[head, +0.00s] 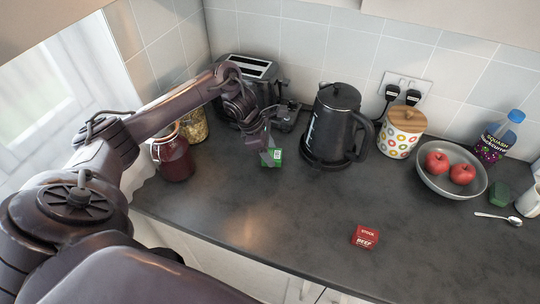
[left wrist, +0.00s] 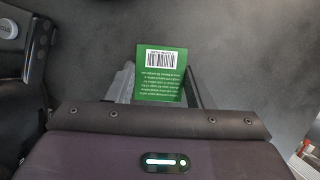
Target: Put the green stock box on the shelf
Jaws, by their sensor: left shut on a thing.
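The green stock box (head: 271,157) is at the back of the counter, left of the black kettle and in front of the toaster. My left gripper (head: 265,148) reaches down to it from the left and is shut on it. In the left wrist view the box (left wrist: 161,72) stands between the fingers, its barcode and printed text facing the camera. I cannot tell whether its underside touches the counter. No shelf can be clearly made out; only pale panels (head: 470,18) show at the top edge. My right gripper is not in view.
Close around the held box stand the kettle (head: 335,125), the toaster (head: 250,85) and a jar of red sauce (head: 173,158). A red stock box (head: 365,237) lies near the front edge. A bowl of apples (head: 450,185) is at right. The middle counter is clear.

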